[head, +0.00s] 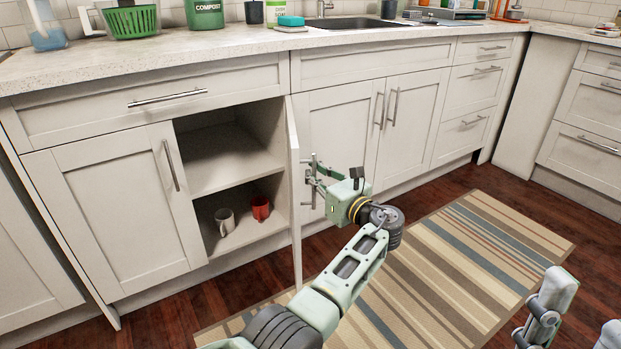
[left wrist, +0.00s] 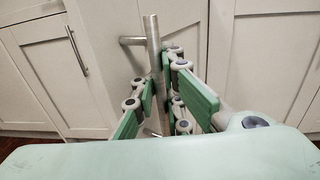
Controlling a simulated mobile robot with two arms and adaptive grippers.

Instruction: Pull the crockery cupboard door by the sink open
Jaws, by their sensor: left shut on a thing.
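The crockery cupboard door (head: 295,190) stands swung out from the cabinet and shows nearly edge-on in the head view. Its vertical bar handle (head: 314,164) is on the side facing my left gripper (head: 316,180). The gripper is shut on this handle. In the left wrist view, the metal bar (left wrist: 152,40) passes between the green-padded fingers (left wrist: 158,95). The cupboard interior (head: 225,150) is visible, with a shelf, a white mug (head: 224,221) and a red mug (head: 260,208) on the bottom. My right gripper is not visible; only parts of my right arm show at the lower right.
A closed door (head: 118,210) is left of the opening. The closed sink doors (head: 400,120) are to the right, under the sink (head: 345,23). A striped rug (head: 450,260) lies on the wood floor. The countertop (head: 150,60) holds a green basket (head: 132,21) and a compost bin (head: 205,13).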

